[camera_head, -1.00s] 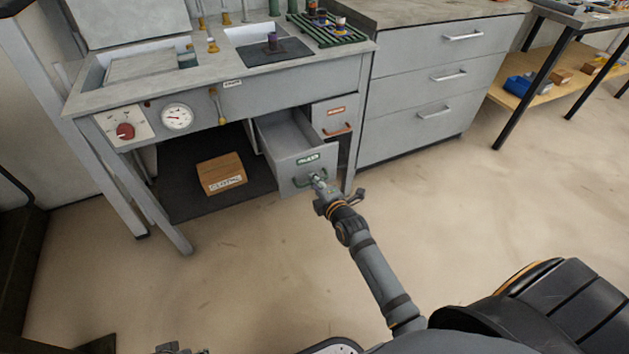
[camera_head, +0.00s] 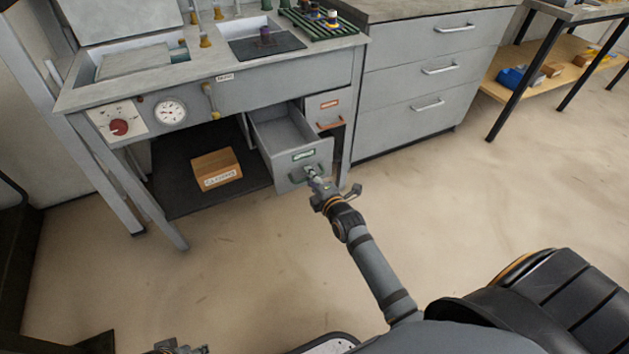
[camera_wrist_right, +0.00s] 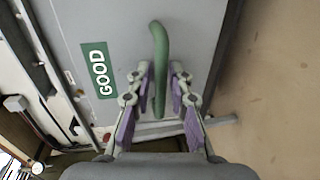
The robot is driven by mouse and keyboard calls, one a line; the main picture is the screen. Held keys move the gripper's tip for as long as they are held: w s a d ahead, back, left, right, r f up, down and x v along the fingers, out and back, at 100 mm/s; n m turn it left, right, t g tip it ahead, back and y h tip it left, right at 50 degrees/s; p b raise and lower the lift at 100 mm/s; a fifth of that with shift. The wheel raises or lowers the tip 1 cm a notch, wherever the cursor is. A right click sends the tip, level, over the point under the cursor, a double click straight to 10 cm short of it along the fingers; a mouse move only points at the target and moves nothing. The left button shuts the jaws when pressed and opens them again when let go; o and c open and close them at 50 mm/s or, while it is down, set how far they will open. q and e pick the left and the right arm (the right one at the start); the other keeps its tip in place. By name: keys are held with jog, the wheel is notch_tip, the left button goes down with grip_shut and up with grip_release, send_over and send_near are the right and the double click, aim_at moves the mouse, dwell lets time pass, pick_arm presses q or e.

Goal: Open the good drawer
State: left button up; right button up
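The good drawer (camera_head: 301,166) is a grey drawer under the bench, pulled well out, and its inside looks empty. Its front carries a green GOOD label (camera_wrist_right: 99,70) and a green bar handle (camera_wrist_right: 158,60). My right gripper (camera_head: 313,176) is at this handle. In the right wrist view the fingers of the right gripper (camera_wrist_right: 160,88) are close together on both sides of the handle, seemingly shut on it. My left gripper (camera_head: 178,348) shows only in part at the bottom edge of the head view; its fingers are unclear.
A second drawer with an orange label (camera_head: 329,104) and handle sits behind and right of the good drawer, shut. A cardboard box (camera_head: 216,169) lies on the dark mat under the bench. A grey three-drawer cabinet (camera_head: 413,100) stands at the right. The floor in front is clear.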

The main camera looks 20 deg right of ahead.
jog(key=v, duration=1.1)
jog(key=shift+s, duration=0.3)
